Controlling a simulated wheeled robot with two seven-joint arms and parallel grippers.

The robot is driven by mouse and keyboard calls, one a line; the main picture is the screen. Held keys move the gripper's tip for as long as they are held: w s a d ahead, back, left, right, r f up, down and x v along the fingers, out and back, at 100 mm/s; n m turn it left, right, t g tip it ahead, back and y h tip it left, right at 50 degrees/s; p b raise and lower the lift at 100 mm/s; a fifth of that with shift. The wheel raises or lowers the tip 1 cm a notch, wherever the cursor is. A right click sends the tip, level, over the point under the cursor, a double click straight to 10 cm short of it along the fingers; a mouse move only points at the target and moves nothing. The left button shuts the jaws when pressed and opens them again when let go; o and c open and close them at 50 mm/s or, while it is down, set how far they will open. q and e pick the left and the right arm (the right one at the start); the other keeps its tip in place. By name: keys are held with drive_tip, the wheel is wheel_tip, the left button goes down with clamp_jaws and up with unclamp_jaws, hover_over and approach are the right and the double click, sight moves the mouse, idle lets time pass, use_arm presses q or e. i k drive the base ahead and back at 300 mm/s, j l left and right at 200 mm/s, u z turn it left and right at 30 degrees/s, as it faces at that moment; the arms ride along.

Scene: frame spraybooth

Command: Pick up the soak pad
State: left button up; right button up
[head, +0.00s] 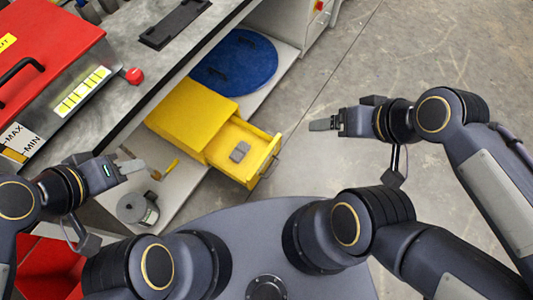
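A small grey pad (240,151), which looks like the soak pad, lies inside the pulled-out yellow drawer (260,160). Nothing covers it from above. My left gripper (136,166) is to the left of the drawer, apart from the pad. Its fingers are seen from the side, so their opening is unclear. My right gripper (322,125) is to the right of the drawer, over the floor and apart from the pad. Its fingers overlap in this view, so I cannot tell whether it is open.
The yellow cabinet (190,112) adjoins the drawer. A yellow-handled tool (166,170) and a grey round can (137,208) are near my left gripper. A blue round lid (235,62) lies behind. A grey worktop (120,85) with a red box (45,50) borders the left. Floor at right is clear.

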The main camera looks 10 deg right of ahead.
sight(240, 152)
drive_tip(key=l+u, duration=0.1)
drive_tip(key=l, duration=0.6)
drive_tip(key=k+l, duration=0.15)
drive_tip(key=l, duration=0.55)
drive_tip(key=i+l+u, duration=0.1)
drive_tip(key=l, duration=0.25)
drive_tip(key=i+l+u, duration=0.1)
drive_tip(key=i+l, duration=0.2)
drive_tip(key=i+l+u, duration=0.15)
drive_tip(key=l, duration=0.25)
drive_tip(key=i, duration=0.55)
drive_tip(key=u, duration=0.05)
